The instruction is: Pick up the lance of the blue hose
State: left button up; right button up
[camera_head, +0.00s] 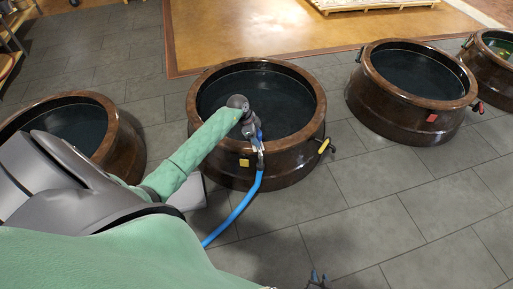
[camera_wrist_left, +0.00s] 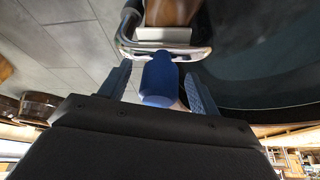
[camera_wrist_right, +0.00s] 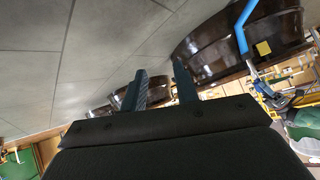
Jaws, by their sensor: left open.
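In the left wrist view the lance's blue cylindrical part (camera_wrist_left: 158,80) stands between the two fingers of my left gripper (camera_wrist_left: 158,88). The fingers are apart on either side of it, and I see no clear grip. In the head view my left gripper (camera_head: 256,145) is at the jar's front rim and hides much of the lance. My right gripper (camera_head: 318,279) is open and empty, low over the floor; its fingers also show in the right wrist view (camera_wrist_right: 160,88).
The middle jar (camera_head: 296,160) has a yellow tag (camera_head: 244,162) and a yellow-handled tool (camera_head: 324,146) on its side. A metal bracket (camera_wrist_left: 165,50) lies just beyond the blue part. Other jars stand left (camera_head: 125,135) and right (camera_head: 400,112). The tiled floor (camera_head: 400,215) at right is clear.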

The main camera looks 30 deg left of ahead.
pick_arm(q)
jog(key=c, duration=1.2)
jog(key=shift+r, duration=0.1)
jog(key=shift+c, duration=0.2)
